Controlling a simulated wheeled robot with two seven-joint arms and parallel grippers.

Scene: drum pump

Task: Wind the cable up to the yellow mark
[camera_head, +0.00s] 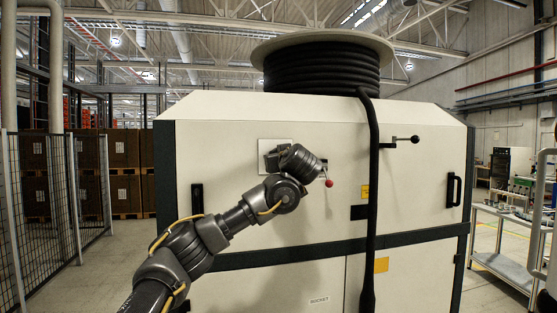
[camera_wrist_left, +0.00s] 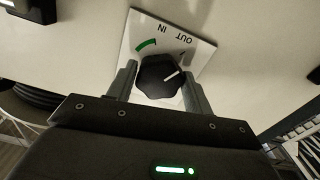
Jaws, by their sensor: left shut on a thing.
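The black cable (camera_head: 374,200) hangs down the front of the cream cabinet from the drum (camera_head: 321,62) on top, where several turns are wound. A yellow label (camera_head: 365,191) and a larger yellow patch (camera_head: 381,265) sit by the cable; I cannot tell whether either is on it. My left gripper (camera_head: 273,158) is at the plate on the cabinet front. In the left wrist view its fingers (camera_wrist_left: 160,82) are shut on a black knob (camera_wrist_left: 162,75). The plate (camera_wrist_left: 198,50) reads IN, with a green arc, and OUT. The knob's white line points toward the OUT side, away from the arc.
A red-ball lever (camera_head: 328,183) is just right of my left gripper. A black-ball lever (camera_head: 414,139) sticks out right of the cable. The cabinet (camera_head: 225,140) has black handles at both sides. A workbench (camera_head: 503,230) stands at right and a mesh fence (camera_head: 40,200) at left.

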